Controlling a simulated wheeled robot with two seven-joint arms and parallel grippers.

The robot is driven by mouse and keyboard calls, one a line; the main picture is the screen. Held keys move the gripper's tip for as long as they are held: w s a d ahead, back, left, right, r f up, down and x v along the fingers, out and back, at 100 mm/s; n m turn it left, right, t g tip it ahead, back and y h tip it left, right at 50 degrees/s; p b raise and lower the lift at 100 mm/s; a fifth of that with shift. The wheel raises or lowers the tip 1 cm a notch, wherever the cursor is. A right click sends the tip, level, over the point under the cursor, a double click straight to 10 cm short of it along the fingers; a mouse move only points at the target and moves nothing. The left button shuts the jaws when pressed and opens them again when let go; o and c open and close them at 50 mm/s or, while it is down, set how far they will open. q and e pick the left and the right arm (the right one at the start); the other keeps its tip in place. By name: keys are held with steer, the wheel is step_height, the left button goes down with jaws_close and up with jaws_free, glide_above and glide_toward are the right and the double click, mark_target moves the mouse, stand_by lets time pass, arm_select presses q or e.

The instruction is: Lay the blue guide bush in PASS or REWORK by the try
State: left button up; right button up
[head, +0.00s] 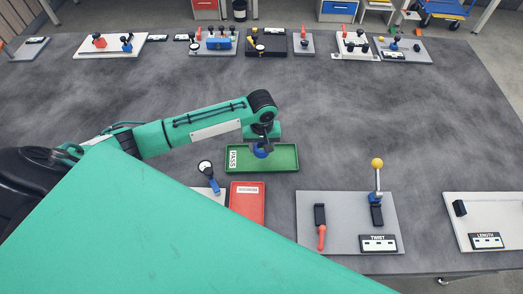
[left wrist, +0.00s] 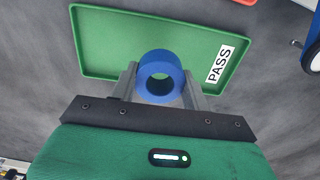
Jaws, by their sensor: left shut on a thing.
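The blue guide bush (head: 262,151) is a short ring with a round hole through it. It is held between the fingers of my left gripper (head: 264,143), over the green PASS tray (head: 285,167). In the left wrist view the bush (left wrist: 160,56) sits between the two grey fingertips (left wrist: 160,88), its hole facing the camera, with the PASS tray (left wrist: 105,40) behind it. I cannot tell whether the bush touches the tray floor. The red tray (head: 247,212), probably REWORK, lies just below the PASS tray, partly hidden by my green arm. My right gripper does not show.
A grey TWIST board (head: 328,240) with a yellow-knobbed upright (head: 377,163) stands at lower right, a LENGTH board (head: 458,229) beyond it. A dial (head: 205,167) stands left of the trays. Several fixture boards line the far edge. The table's middle is clear.

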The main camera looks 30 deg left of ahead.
mark_target(261, 154)
arm_select(q)
steer(key=shift+f, duration=0.3)
step_height(261, 154, down, 3)
steer(key=shift+f+p, duration=0.1)
steer(key=shift+p, duration=0.3)
steer(key=shift+f, duration=0.15)
steer(key=o, duration=1.3)
steer(key=shift+f, duration=0.15)
